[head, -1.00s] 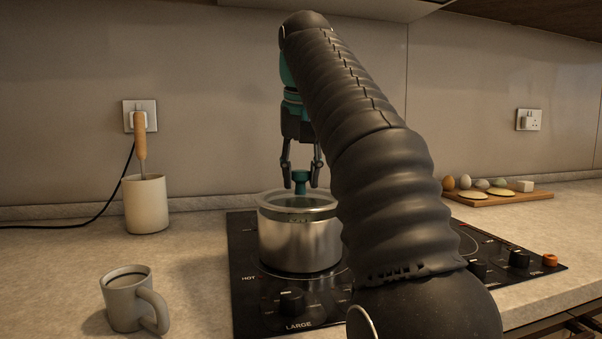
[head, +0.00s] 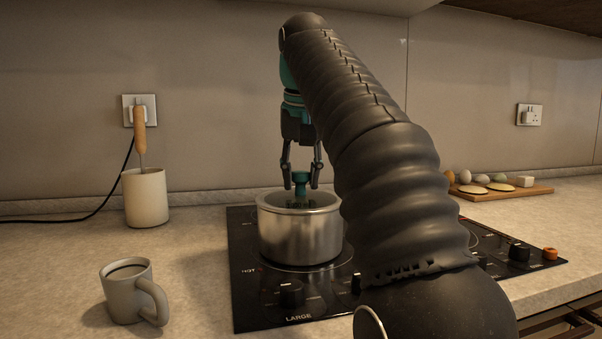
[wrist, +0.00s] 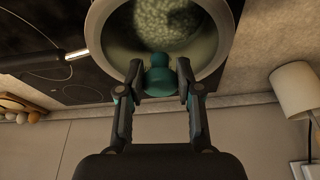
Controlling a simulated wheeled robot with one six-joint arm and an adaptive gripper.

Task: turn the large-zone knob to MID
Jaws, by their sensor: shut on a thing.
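The large-zone knob (head: 291,293) is a black knob at the front left of the black hob (head: 240,255), behind the LARGE label. Its pointer is too dark to read. A steel pot (head: 300,238) stands on the zone behind it. My gripper (head: 301,178) is above the pot, pointing down, shut on a teal knob-shaped piece (head: 300,190). In the wrist view the teal piece (wrist: 160,78) sits between both fingers over the pot's rim, with bubbly contents (wrist: 170,22) behind. My gripper is apart from the large-zone knob. My arm covers part of the hob.
A grey mug (head: 134,291) stands on the counter left of the hob. A white holder (head: 146,198) with a wooden-handled tool is at the back left. A board (head: 500,191) with eggs is at the right. More knobs (head: 519,252) line the hob's front right.

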